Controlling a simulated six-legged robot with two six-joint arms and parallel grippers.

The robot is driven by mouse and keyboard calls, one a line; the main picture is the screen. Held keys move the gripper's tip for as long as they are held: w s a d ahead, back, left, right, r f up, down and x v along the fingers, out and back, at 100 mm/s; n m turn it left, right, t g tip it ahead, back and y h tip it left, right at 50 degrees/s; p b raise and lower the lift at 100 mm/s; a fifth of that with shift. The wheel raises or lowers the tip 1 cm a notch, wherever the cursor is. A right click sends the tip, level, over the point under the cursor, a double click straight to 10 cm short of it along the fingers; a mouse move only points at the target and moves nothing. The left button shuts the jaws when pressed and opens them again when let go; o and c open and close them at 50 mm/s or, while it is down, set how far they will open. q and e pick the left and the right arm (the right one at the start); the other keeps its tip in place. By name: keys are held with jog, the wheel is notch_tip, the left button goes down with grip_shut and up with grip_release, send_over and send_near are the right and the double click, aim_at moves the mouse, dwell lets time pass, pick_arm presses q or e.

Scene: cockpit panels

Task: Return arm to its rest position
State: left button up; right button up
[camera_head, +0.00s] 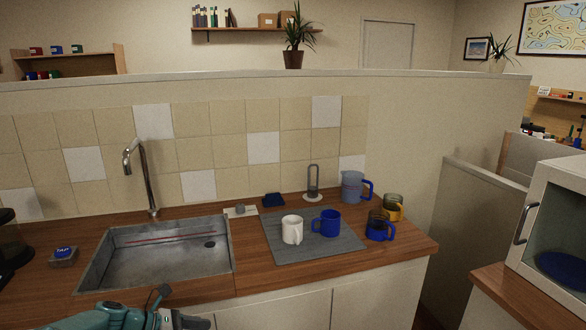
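My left arm (95,318), teal and grey, comes in at the bottom left edge. It is in front of the counter, below the sink. The end with my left gripper (158,304) is small and partly cut off by the frame, so its finger opening cannot be made out. Nothing can be seen held there. My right arm and gripper are not in view.
The wooden counter (268,282) holds a sink (165,262) with a tap (150,180). A grey mat (280,250) bears a white mug (292,230) and a blue mug (327,223).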

pick_arm(q)
jog(key=s+d+f+m+g+y, duration=0.25)
jog(key=s+d+f, duration=0.25)
jog(key=s+f, duration=0.45)
jog(key=s+d+f+m+g+y, duration=0.2)
jog(key=s+d+f+m+g, duration=0.2)
jog(key=s+f, duration=0.55)
jog(key=s+f+m+y, duration=0.1)
jog(key=s+f+m, duration=0.1)
jog(key=s+m, duration=0.4)
jog(key=s+f+m+y, duration=0.1)
jog(key=s+m, duration=0.6)
jog(key=s, duration=0.3)
jog(key=shift+s+d+f+t+y, duration=0.3)
jog(key=shift+f+t+y, duration=0.05)
jog(key=w+m+t, duration=0.1)
jog(key=w+m, duration=0.1)
jog(key=shift+w+a+m+t, duration=0.1)
jog(key=shift+w+m+t, duration=0.2)
jog(key=shift+t, duration=0.1)
jog(key=shift+c, duration=1.2)
jog(key=shift+w+f+m, duration=0.1)
jog(key=shift+w+m, duration=0.05)
jog(key=shift+m, duration=0.1)
jog(key=shift+c, duration=1.1)
